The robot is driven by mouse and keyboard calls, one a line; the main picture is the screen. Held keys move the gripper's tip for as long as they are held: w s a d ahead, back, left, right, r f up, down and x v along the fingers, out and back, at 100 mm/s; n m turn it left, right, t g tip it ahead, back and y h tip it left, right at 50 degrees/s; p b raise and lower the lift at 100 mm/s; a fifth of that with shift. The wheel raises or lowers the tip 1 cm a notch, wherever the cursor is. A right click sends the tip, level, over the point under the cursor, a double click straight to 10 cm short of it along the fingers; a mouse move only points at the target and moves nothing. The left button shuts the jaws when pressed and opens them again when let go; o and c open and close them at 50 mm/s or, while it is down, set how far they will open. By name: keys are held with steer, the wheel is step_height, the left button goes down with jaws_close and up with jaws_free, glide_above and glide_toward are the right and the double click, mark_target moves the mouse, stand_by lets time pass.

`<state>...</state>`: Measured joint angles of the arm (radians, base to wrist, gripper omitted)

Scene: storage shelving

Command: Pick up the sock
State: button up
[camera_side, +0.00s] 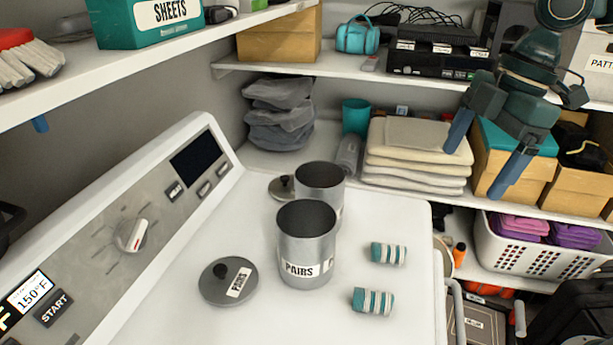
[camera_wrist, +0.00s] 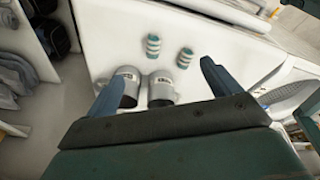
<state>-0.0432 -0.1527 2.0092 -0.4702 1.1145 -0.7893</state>
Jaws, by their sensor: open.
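Two rolled teal-and-white striped socks lie on the white machine top: a nearer sock (camera_side: 373,300) and a farther sock (camera_side: 388,253), both right of the metal canisters. In the wrist view one sock (camera_wrist: 153,45) and another sock (camera_wrist: 185,57) lie beyond the fingertips, between the two fingers' lines. My gripper (camera_side: 488,162) is open and empty, with blue fingers, high above and to the right of the socks, in front of the shelves. Its open fingers also show in the wrist view (camera_wrist: 160,85). Nothing touches either sock.
Two metal canisters, a front one labelled PAIRS (camera_side: 306,255) and a rear one (camera_side: 322,178), stand open left of the socks. A lid (camera_side: 228,283) lies left. Folded towels (camera_side: 415,165) and a white basket (camera_side: 540,262) are on shelves behind. The machine top around the socks is clear.

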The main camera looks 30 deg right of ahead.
steer(key=w+a+f+n+g, duration=0.4)
steer(key=w+f+n, duration=0.2)
steer(key=w+n, duration=0.4)
steer(key=shift+n, duration=1.9)
steer(key=shift+a+f, duration=0.1)
glide_above(390, 247)
steer(key=w+d, duration=0.1)
steer(key=w, duration=0.1)
steer(key=shift+s+f, duration=0.1)
steer(key=shift+f, duration=4)
steer(key=shift+s+x, duration=0.15)
steer(key=shift+x, duration=0.75)
steer(key=shift+s+x, duration=0.15)
steer(key=shift+x, duration=0.8)
steer(key=shift+s+f, duration=0.15)
steer(key=shift+f, duration=0.5)
